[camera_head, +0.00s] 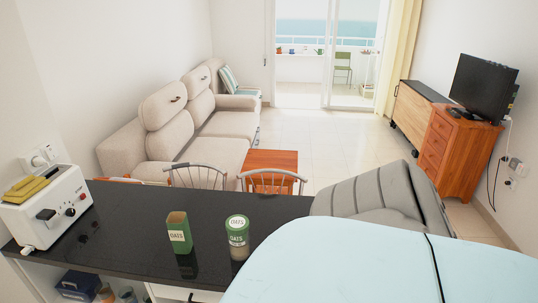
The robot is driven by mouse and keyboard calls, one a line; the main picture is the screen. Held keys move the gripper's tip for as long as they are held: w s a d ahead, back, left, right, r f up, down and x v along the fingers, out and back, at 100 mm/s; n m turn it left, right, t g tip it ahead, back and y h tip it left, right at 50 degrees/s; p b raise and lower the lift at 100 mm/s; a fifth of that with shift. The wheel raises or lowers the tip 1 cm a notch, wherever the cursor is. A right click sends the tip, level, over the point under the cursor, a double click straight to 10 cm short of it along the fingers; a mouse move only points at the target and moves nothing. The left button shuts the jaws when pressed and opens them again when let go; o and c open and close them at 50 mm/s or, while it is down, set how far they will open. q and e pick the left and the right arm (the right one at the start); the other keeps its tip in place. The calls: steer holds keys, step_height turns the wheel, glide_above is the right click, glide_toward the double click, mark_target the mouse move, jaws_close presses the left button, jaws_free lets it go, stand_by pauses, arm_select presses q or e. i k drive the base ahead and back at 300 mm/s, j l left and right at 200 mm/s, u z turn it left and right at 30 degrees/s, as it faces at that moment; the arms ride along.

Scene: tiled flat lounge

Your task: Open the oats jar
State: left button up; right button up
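An oats jar (238,238) stands upright on the dark counter (130,212), near the middle of the picture. It is a clear cylinder with a green label reading OATS and a pale and green top that appears to be on. A green carton (179,233), also labelled OATS, stands upright just left of it, with a gap between them. Neither of my grippers shows in the head view.
A white toaster (50,207) with yellow slices on top stands at the counter's left end. Two chairs (272,181) stand behind the counter, and a grey armchair (375,195) is at its right end. A pale blue surface (370,265) fills the lower right.

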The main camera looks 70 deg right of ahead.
mark_target(239, 240)
steer(key=z, duration=1.95)
